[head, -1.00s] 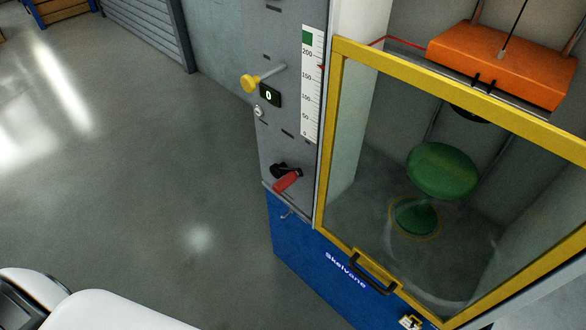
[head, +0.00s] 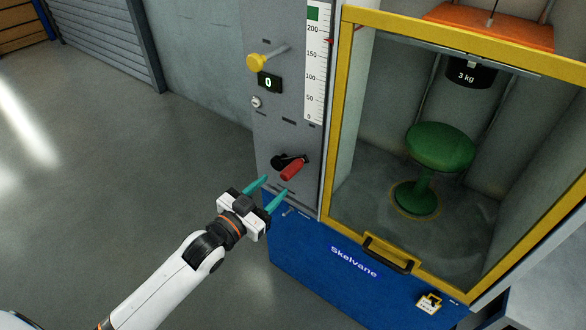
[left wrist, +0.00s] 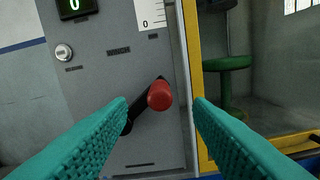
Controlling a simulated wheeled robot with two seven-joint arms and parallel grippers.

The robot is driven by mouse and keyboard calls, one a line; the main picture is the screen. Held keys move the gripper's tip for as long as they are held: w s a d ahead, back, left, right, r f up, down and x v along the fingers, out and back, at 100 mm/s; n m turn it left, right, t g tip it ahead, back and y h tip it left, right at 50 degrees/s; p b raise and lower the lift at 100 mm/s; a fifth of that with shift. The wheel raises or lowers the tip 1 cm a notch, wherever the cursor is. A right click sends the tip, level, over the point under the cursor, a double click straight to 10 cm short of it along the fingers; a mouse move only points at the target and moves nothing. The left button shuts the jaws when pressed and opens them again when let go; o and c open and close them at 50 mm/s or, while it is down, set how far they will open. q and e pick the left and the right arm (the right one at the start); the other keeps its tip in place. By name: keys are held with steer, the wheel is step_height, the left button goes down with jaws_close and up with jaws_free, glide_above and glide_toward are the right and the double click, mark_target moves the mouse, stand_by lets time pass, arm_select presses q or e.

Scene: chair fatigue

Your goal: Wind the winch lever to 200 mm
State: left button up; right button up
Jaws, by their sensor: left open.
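The winch lever's red handle (head: 292,169) sits on a black crank arm (head: 279,161) low on the grey panel (head: 262,135). In the left wrist view the red handle (left wrist: 160,95) shows end-on, between and beyond the fingers. My left gripper (head: 276,190) is open and empty, just in front of and below the handle, apart from it. The white scale (head: 315,75) has a red pointer (head: 331,41) a little below the 200 mark. The green-digit display (head: 270,83) reads 0. My right gripper is not in view.
A yellow-framed clear door (head: 347,110) with a black handle (head: 388,254) stands right of the panel. Behind it are a green stool (head: 440,147) and a 3 kg weight (head: 470,73). A yellow knob (head: 257,62) juts out above. Floor to the left is clear.

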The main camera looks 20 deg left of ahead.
mark_target(294, 167)
arm_select(q)
steer(key=x, duration=0.9)
steer(key=shift+w+d+f, duration=0.1)
steer(key=shift+w, duration=0.25)
jaws_close()
